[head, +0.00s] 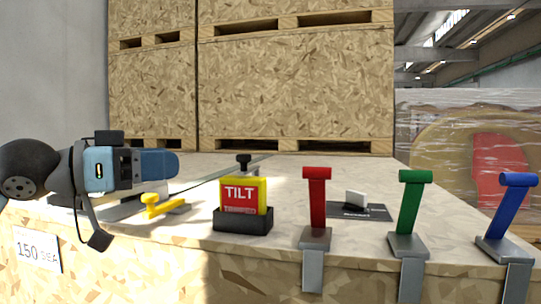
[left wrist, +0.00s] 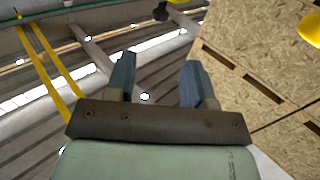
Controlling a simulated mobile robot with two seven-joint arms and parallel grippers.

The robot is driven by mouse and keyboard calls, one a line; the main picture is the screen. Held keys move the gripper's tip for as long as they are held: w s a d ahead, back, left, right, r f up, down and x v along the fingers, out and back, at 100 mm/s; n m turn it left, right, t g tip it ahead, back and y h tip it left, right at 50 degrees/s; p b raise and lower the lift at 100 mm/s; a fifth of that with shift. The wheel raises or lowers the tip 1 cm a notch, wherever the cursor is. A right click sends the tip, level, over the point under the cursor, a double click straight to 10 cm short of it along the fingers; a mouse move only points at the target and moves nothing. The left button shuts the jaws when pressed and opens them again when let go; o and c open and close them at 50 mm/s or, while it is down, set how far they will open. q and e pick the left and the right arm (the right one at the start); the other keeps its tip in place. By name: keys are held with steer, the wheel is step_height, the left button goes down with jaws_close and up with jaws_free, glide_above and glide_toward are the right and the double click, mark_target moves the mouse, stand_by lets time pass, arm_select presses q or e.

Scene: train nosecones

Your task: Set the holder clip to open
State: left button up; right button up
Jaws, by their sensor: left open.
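No part is labelled as the holder clip, so I cannot tell for sure which it is. A yellow lever-like piece (head: 158,206) lies on the bench top at the left, just below my left gripper in the picture. A yellow and red TILT block (head: 242,195) stands upright in a black holder (head: 242,221) to the right of it. My left gripper (head: 172,163) is above the bench's left part, apart from the TILT block. In the left wrist view its two blue fingers (left wrist: 160,82) are spread with nothing between them. My right gripper is out of view.
Red (head: 317,200), green (head: 410,210) and blue (head: 512,210) levers stand along the bench's front edge. Wooden crates (head: 295,90) close off the back. The bench top (head: 300,168) is mostly clear behind the levers.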

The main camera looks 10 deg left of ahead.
mark_target(244, 156)
arm_select(q)
steer(key=x, duration=0.9)
steer(key=p+x, duration=0.1)
steer(key=x, duration=0.3)
steer(key=shift+w+d+r, duration=0.15)
steer(key=shift+w+r, duration=0.05)
steer(key=shift+r, duration=0.05)
steer(key=shift+s, duration=0.1)
jaws_close()
